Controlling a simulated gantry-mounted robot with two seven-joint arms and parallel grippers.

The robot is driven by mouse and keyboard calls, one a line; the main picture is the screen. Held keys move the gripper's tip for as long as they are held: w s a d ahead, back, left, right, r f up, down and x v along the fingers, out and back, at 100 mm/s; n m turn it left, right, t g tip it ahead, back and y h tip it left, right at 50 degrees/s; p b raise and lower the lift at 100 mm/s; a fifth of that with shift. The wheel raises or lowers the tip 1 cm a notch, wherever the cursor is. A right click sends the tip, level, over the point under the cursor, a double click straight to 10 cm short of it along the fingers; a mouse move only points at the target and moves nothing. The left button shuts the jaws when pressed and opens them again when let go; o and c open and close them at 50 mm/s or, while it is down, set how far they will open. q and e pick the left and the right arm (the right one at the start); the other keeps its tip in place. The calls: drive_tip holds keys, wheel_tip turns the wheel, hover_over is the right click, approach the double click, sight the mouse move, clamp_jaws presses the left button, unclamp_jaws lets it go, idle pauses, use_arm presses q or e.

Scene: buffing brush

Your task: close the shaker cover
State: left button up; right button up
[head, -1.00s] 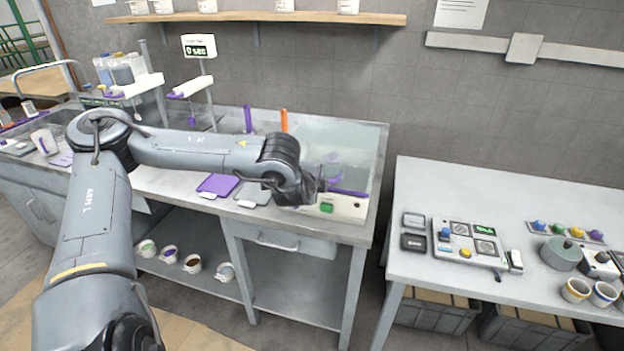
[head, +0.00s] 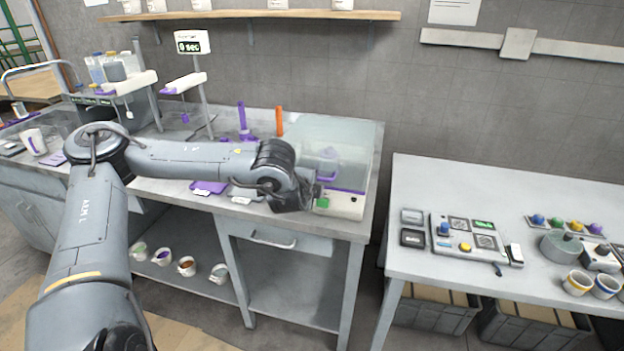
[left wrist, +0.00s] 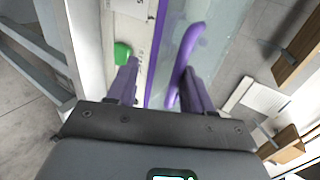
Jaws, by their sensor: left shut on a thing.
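The shaker (head: 343,203) stands at the right end of the metal bench, with a pale front panel and a green button (head: 322,203). Its clear cover (head: 350,140) has a purple handle (head: 328,163) and a purple front edge. In the left wrist view the curved purple handle (left wrist: 192,42) and the cover's clear pane (left wrist: 222,30) lie ahead of the fingers. My left gripper (left wrist: 160,88) is at the front of the shaker, shut on the purple part of the cover; the exact contact is hard to see. My right gripper is out of view.
A purple tray (head: 210,187) and a grey tray (head: 247,193) lie on the bench left of the shaker. Several cups stand on the lower shelf. A white table (head: 440,290) with a control panel (head: 475,240) is to the right, across a gap.

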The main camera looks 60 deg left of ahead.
use_arm(q)
drive_tip(key=shift+s+d+f, duration=0.15)
drive_tip(key=shift+f, duration=0.25)
drive_tip(key=shift+r+p+v, duration=0.25)
drive_tip(key=shift+p+v, duration=1.55)
drive_tip(key=shift+v, duration=3.7)
